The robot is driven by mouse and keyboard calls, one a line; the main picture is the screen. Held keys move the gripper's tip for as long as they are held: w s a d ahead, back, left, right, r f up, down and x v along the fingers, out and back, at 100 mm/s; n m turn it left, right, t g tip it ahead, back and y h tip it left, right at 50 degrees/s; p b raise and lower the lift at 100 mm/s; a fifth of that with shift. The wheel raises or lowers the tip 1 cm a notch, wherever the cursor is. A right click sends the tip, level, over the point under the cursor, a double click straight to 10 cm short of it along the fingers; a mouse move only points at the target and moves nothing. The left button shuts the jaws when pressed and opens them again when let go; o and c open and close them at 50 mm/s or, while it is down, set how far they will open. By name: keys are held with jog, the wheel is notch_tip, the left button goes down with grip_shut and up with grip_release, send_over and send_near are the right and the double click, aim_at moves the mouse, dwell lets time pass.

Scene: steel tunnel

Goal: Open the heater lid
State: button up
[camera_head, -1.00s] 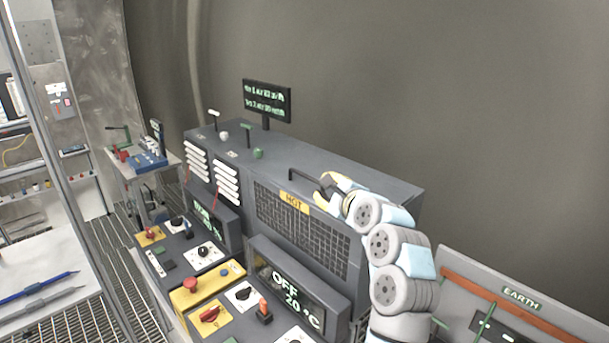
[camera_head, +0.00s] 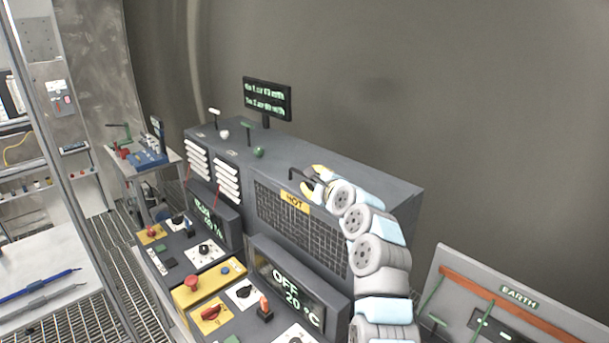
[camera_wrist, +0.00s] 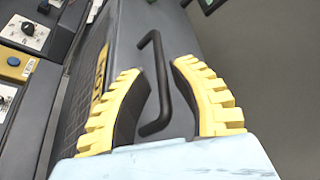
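The heater is a long dark grey cabinet with a mesh front (camera_head: 300,228) and a yellow HOT label (camera_head: 295,202). Its lid (camera_head: 365,178) lies flat and closed on top. A black bar handle (camera_head: 300,174) stands on the lid above the label. In the wrist view the handle (camera_wrist: 160,85) runs lengthwise between the two yellow-padded fingers of my gripper (camera_wrist: 158,90). The fingers are spread apart, with a gap to the handle visible on either side. My gripper (camera_head: 316,184) also shows in the head view, at the handle's right end.
A control panel with an OFF 20 °C display (camera_head: 290,292), a red button (camera_head: 191,283) and several knobs stands in front. A green-lit sign (camera_head: 267,98) rises behind the cabinet. An EARTH panel (camera_head: 520,298) stands at the lower right.

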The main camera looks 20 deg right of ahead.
jog(key=shift+x, duration=0.75)
jog(key=shift+w+a+f, duration=0.2)
jog(key=shift+w, duration=0.3)
jog(key=shift+x, duration=0.9)
jog(key=shift+d, duration=0.2)
grip_shut()
